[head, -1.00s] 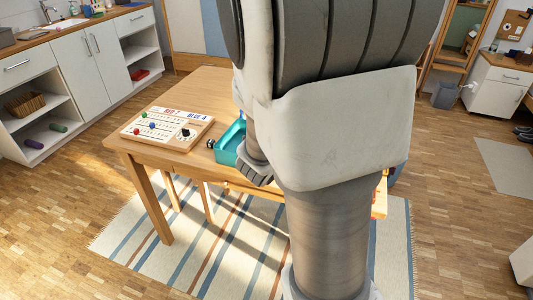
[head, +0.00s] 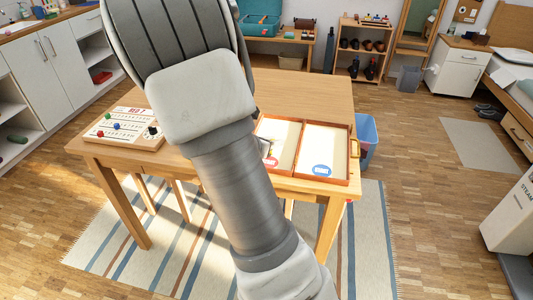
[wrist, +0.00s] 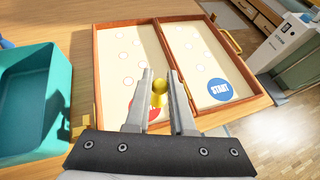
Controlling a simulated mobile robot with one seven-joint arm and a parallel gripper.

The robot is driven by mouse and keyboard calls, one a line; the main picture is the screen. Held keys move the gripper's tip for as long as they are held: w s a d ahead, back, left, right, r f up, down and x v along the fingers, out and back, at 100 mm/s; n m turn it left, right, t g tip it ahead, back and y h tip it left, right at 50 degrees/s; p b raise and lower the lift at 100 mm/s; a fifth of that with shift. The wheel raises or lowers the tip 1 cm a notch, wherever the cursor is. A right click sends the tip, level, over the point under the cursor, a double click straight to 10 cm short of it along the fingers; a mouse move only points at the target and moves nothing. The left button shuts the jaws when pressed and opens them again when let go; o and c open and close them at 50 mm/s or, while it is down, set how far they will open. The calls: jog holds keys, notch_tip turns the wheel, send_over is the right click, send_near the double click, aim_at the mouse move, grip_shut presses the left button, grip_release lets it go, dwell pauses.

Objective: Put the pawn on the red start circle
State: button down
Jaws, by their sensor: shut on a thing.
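In the wrist view my gripper (wrist: 159,76) is shut on a gold-yellow pawn (wrist: 159,88), whose round head shows between the fingers. The red start circle (wrist: 152,114) lies on the left panel of the wooden game board (wrist: 165,55), partly hidden by the fingers. In the head view the red circle (head: 271,161) shows at the front of the left panel, just right of my arm. I cannot tell how far the pawn is above the board. My arm hides most of the gripper in the head view.
A blue START circle (wrist: 220,90) marks the right panel. A teal box (wrist: 35,100) stands left of the board in the wrist view. A scoring board (head: 122,128) with coloured pegs lies on the table's left. The rear of the table (head: 310,90) is clear.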

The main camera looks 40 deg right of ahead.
jog(key=shift+w+a+f, duration=0.1)
jog(key=shift+w+f, duration=0.4)
jog(key=shift+w, duration=0.35)
jog(key=shift+f, duration=0.2)
jog(key=shift+f+b, duration=1.05)
jog(key=shift+f, duration=0.75)
jog(key=shift+f, duration=0.1)
jog(key=shift+f, duration=0.15)
jog(key=c, duration=0.8)
grip_release()
